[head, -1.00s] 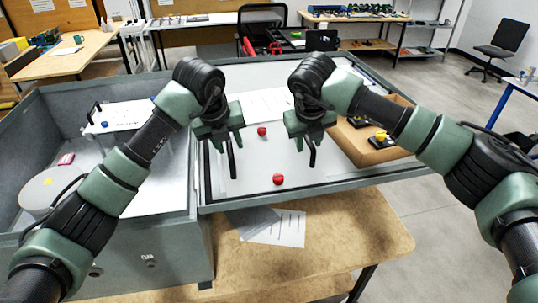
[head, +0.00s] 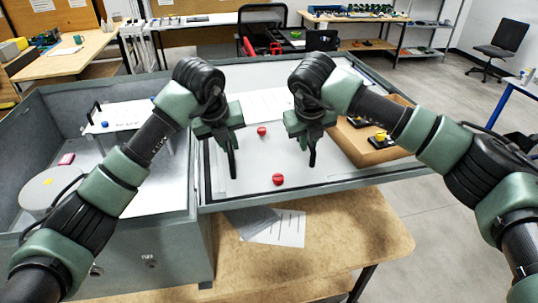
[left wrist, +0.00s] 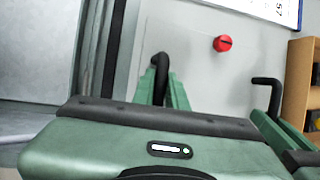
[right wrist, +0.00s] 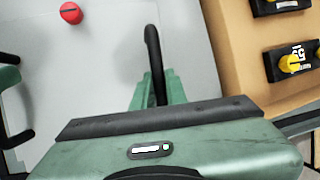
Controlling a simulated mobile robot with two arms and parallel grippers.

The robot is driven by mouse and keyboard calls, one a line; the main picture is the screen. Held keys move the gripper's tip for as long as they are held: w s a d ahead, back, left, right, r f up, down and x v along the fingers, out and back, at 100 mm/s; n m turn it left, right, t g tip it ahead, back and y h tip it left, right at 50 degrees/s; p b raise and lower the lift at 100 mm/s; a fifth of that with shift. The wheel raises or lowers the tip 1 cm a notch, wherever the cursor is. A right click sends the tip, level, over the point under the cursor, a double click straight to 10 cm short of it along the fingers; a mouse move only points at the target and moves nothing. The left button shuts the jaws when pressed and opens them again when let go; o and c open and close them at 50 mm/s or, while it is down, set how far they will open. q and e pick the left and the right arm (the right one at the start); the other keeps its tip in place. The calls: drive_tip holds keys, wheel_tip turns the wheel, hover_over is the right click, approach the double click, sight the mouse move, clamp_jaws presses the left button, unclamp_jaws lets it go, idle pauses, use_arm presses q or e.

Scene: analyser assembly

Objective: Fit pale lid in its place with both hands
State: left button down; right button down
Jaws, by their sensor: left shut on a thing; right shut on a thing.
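My left gripper (head: 230,138) and my right gripper (head: 312,132) are over the broad pale panel (head: 238,181), side by side. Each is shut on an upright black handle: the left handle (head: 233,163) and the right handle (head: 312,157). The left handle's bent top shows between the jaws in the left wrist view (left wrist: 160,72). The right handle shows as a curved bar in the right wrist view (right wrist: 154,62). The pale panel looks like the lid, but its outline and the handle feet are not clear. The panel lies flat inside a grey-green rim (head: 300,194).
Red knobs (head: 278,179) (head: 262,131) sit on the pale surface near the grippers. A cardboard tray (head: 357,145) with yellow-knobbed black parts is at right. A deep grey-green box (head: 150,245) at left holds a white plate (head: 122,113) and a round pale disc (head: 45,187).

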use_arm(q)
drive_tip(key=shift+w+r, duration=0.1)
drive_tip(key=shift+r, duration=0.05)
use_arm(e)
drive_tip(key=shift+r, duration=0.15)
idle(0.5)
